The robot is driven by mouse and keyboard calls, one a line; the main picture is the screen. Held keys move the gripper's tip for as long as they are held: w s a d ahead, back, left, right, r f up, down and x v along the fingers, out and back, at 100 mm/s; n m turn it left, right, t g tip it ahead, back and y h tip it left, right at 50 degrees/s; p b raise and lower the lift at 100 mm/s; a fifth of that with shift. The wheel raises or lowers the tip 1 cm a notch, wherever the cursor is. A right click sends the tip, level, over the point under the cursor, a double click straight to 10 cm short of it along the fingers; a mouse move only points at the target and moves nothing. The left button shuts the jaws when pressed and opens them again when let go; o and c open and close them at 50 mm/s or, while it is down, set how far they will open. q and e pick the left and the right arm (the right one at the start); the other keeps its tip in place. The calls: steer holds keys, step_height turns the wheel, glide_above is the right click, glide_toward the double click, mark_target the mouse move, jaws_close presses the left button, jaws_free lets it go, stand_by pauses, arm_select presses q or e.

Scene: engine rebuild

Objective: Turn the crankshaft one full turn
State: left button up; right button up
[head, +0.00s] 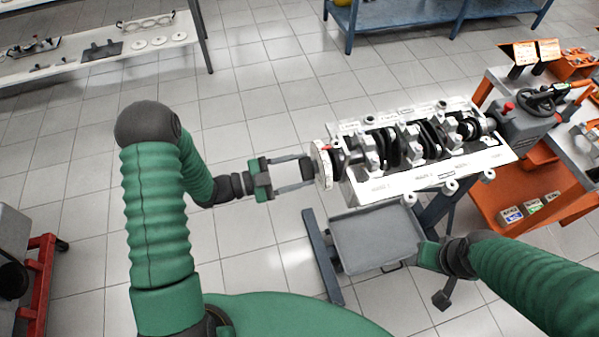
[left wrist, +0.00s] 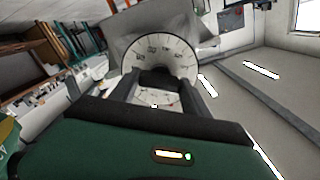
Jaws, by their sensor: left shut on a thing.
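The crankshaft (head: 425,143) lies along the pale engine block (head: 405,184), with its dark throws and caps showing. A white graduated wheel (head: 321,165) with a red mark stands upright at its left end. The wheel's scale also shows in the left wrist view (left wrist: 160,55). My left gripper (head: 307,169) is level with the wheel, its two fingers shut on the dark hub (head: 307,168) in front of the wheel's face. The fingers hide part of the hub and the wheel's lower half. My right gripper (head: 429,256) is low beside the grey tray; its fingers are not clear.
A grey drip tray (head: 378,240) sits under the block on a blue stand (head: 322,258). An orange tool cart (head: 510,200) stands close at the right. A shelf with parts (head: 100,45) is at the far left. The floor between shelf and engine is clear.

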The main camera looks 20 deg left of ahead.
arm_select(q)
steer(key=shift+f+n+b, duration=0.15)
steer(key=shift+n+b, duration=17.05)
steer(key=shift+b, duration=8.35)
steer(key=o, duration=1.3)
steer(key=shift+w, duration=0.15)
steer(key=shift+o, duration=0.4)
